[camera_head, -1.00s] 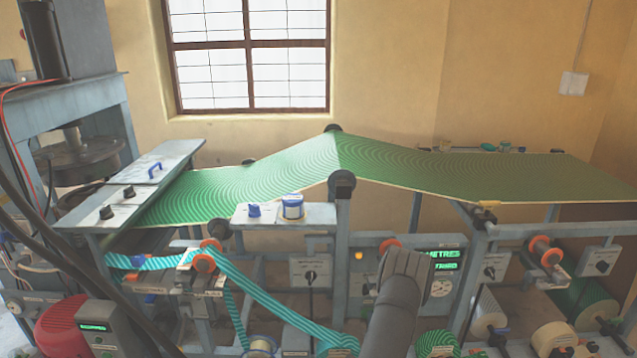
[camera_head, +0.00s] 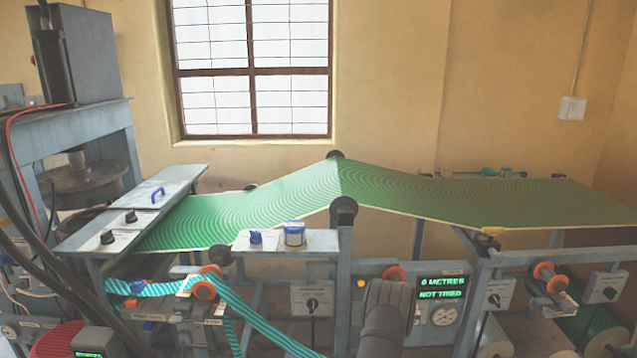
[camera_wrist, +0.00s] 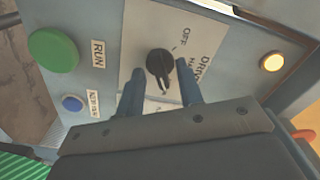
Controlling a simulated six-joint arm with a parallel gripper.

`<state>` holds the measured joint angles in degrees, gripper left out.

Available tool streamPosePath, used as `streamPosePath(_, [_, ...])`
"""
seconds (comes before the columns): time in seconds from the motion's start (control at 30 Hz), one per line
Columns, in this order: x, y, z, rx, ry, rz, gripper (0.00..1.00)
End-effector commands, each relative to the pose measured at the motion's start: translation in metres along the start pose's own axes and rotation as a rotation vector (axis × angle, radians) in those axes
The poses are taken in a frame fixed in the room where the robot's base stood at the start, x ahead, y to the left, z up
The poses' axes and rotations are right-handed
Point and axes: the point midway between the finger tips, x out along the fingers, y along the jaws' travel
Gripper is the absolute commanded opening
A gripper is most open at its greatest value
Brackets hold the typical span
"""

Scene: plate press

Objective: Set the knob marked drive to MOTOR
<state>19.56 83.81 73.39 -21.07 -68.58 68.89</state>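The drive knob (camera_wrist: 160,63) is a black knob on a pale plate in the wrist view. The plate reads OFF and DRIVE, with other lettering partly covered. The narrow end of the knob points down in the picture, away from OFF; I cannot read which label it stands at. My gripper (camera_wrist: 159,76) is open, with one dark finger on each side of the knob. I cannot tell whether the fingers touch it. In the head view my arm covers the gripper, and I cannot make out this knob there.
The wrist view shows a green RUN button (camera_wrist: 54,52), a blue button (camera_wrist: 72,103) and a lit amber lamp (camera_wrist: 271,62) near the knob. In the head view a display (camera_head: 441,288) reads 0 METRES, NOT TRIED. Teal striped webbing (camera_head: 250,318) runs left of my arm.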

Motion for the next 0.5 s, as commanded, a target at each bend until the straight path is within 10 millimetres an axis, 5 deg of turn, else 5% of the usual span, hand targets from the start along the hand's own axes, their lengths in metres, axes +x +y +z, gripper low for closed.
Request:
streamPosePath(0.27, [-0.007,0.001,0.0,0.0,0.0,0.001,0.34])
streamPosePath(0.5, [-0.045,0.001,0.0,0.001,0.0,0.003,0.34])
